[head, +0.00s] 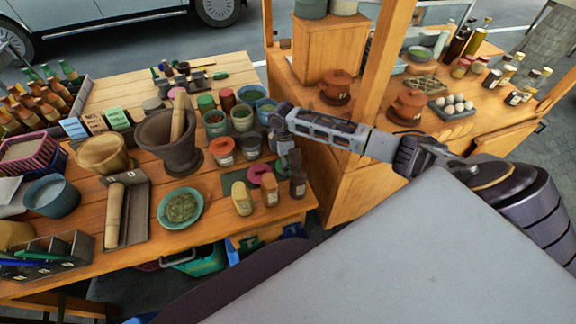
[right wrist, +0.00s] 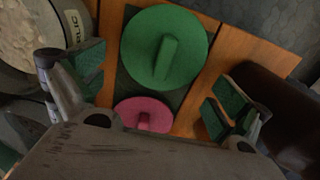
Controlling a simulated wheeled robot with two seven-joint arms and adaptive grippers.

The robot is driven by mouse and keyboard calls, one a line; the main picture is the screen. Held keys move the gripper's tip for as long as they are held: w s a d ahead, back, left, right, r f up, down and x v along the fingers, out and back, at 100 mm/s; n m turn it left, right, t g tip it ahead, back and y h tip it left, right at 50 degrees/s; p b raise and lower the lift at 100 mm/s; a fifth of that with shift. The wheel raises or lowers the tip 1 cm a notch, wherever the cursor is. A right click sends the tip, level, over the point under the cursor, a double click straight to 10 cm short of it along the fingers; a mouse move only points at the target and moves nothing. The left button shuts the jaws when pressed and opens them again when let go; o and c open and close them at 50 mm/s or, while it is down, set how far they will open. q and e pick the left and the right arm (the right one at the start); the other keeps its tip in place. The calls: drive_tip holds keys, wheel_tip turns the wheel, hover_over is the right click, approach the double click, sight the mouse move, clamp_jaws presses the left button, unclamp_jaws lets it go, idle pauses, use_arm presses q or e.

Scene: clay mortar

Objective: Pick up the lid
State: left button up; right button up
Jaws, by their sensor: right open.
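A round green lid (right wrist: 140,48) with a bar handle (right wrist: 166,60) shows in the right wrist view, lying flat on a dark green mat. A smaller pink lid (right wrist: 143,118) lies just below it, partly hidden by my gripper body. My right gripper (right wrist: 157,86) is open and empty, its green-padded fingers apart on either side of the lids. In the head view my right gripper (head: 286,154) points down at the table's right edge, beside the pink lid (head: 259,172) on the green mat (head: 232,180). I cannot make out the green lid there. My left gripper is not in view.
A dark mortar (head: 172,148) with a pestle stands to the left. Several spice pots crowd behind and beside the mat. Small jars (head: 243,198) stand in front, near the table's edge. A labelled round container (right wrist: 40,40) sits close to one finger in the wrist view.

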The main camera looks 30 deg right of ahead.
drive_tip(key=shift+f, duration=1.1)
drive_tip(key=shift+c, duration=0.3)
drive_tip(key=c, duration=0.7)
drive_tip(key=shift+s, duration=0.2)
drive_tip(key=shift+c, duration=1)
drive_tip(key=shift+f, duration=0.1)
